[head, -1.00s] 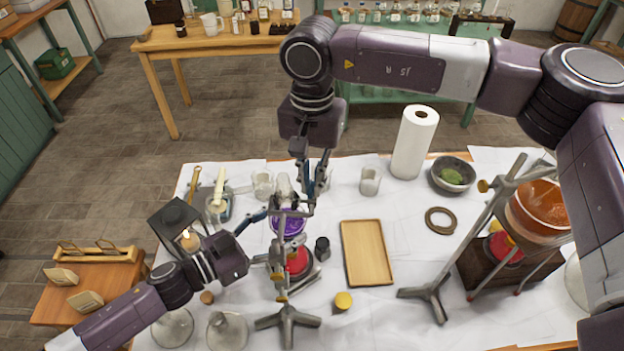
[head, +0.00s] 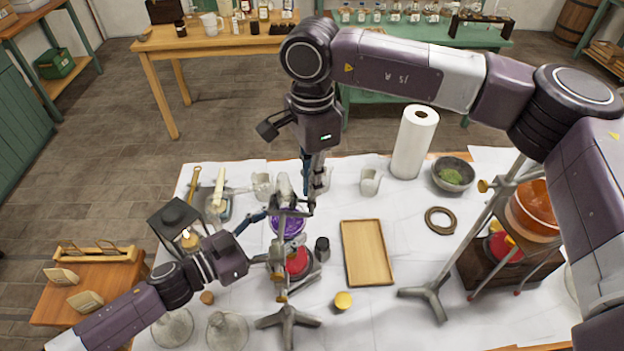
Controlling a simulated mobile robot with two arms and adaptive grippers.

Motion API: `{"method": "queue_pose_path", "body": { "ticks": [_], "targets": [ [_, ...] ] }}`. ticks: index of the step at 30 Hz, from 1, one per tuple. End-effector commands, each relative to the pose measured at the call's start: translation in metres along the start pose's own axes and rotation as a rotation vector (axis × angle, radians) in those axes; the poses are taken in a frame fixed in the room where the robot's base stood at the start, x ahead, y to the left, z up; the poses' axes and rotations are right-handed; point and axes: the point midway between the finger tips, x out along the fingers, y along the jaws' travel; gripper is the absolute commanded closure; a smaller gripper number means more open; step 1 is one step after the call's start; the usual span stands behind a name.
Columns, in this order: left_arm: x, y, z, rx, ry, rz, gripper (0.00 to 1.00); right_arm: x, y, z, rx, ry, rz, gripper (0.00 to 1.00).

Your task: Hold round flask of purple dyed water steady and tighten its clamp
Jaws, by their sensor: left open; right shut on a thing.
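The round flask of purple dyed water (head: 290,226) hangs on a metal stand (head: 287,318) above a red-topped burner (head: 298,263). Its clamp (head: 285,212) crosses at the flask's neck, partly hidden by the stand rod and my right gripper. My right gripper (head: 309,203) comes down from above and is shut on a small part of the clamp, likely its screw; the fingertips hide it. My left gripper (head: 268,237) is open, its fingers spread at the flask's left side. I cannot tell whether they touch the glass.
A wooden tray (head: 367,253), a yellow-topped item (head: 343,300) and a small dark jar (head: 322,248) lie to the right. Paper towel (head: 414,143) and a bowl (head: 452,174) stand at the back.

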Motion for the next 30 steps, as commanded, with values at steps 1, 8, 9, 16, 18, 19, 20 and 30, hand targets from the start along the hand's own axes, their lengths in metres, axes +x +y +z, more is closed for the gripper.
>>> {"method": "queue_pose_path", "body": {
  "ticks": [1,8,9,16,18,19,20,30],
  "targets": [
    [0.0,0.0,-0.0002,0.0,0.0,0.0,0.35,-0.001,-0.0008,0.0,0.026,0.0,-0.003,1.0],
    [0.0,0.0,-0.0001,0.0,0.0,0.0,0.35,-0.0013,-0.0009,-0.0001,0.108,0.0,-0.003,1.0],
    [0.0,0.0,-0.0001,0.0,0.0,0.0,0.35,-0.0013,-0.0009,-0.0001,0.117,0.0,-0.003,1.0],
    [0.0,0.0,-0.0002,0.0,0.0,0.0,0.35,-0.0015,-0.0011,-0.0003,0.138,0.0,-0.004,1.0],
    [0.0,0.0,-0.0002,0.0,0.0,0.0,0.35,-0.0016,-0.0011,-0.0003,0.139,0.0,-0.004,1.0],
    [0.0,0.0,-0.0002,0.0,0.0,0.0,0.35,-0.0016,-0.0012,-0.0003,0.139,0.0,-0.004,1.0],
    [0.0,0.0,-0.0002,0.0,0.0,0.0,0.35,-0.0016,-0.0012,-0.0003,0.139,0.0,-0.004,1.0],
    [0.0,0.0,-0.0002,0.0,0.0,0.0,0.35,-0.0014,-0.0011,-0.0002,0.138,0.0,-0.004,0.74]
  ]
}}
